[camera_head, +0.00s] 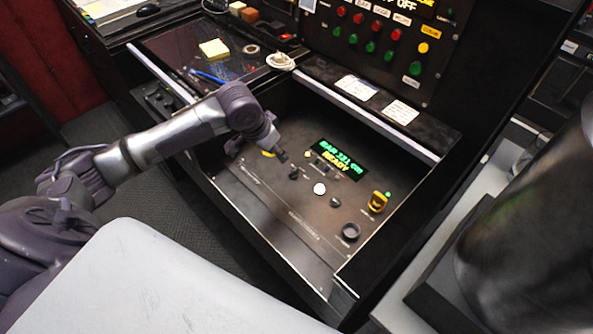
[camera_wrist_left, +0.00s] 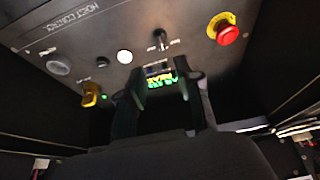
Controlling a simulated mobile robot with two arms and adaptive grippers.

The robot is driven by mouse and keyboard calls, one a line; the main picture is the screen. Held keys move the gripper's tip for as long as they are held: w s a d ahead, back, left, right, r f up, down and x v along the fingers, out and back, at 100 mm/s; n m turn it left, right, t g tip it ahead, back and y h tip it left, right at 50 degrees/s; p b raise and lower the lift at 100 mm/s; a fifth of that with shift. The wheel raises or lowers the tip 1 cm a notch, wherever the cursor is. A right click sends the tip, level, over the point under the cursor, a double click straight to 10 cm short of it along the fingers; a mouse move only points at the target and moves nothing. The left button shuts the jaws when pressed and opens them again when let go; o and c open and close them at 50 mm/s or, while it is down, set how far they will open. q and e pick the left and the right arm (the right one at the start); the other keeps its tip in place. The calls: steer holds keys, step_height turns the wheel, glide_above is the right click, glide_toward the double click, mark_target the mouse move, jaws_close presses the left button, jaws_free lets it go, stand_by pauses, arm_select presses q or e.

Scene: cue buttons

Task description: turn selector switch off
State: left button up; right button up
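The control panel (camera_head: 268,193) is a tilted brown-black face in an open drawer-like console. A yellow-handled switch (camera_head: 378,201), likely the selector, sits at its right with a lit green lamp beside it. It also shows in the left wrist view (camera_wrist_left: 92,94) at lower left; its exact setting is unclear. My left gripper (camera_head: 281,156) hovers over the far left part of the panel, well apart from the yellow switch. In the left wrist view its two fingers (camera_wrist_left: 160,92) stand apart with nothing between them, in front of the green display. My right gripper is not in view.
A lit display (camera_head: 338,157) reads READY. Console side walls edge the panel. An upright panel (camera_head: 380,35) with coloured buttons stands behind.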

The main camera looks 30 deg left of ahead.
mark_target(293, 171)
arm_select(q)
steer(key=x, duration=1.2)
steer(key=shift+w+f, duration=0.35)
steer(key=shift+f, duration=0.3)
steer(key=shift+d+f, duration=0.1)
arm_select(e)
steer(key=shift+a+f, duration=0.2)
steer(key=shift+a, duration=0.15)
arm_select(q)
jaws_close()
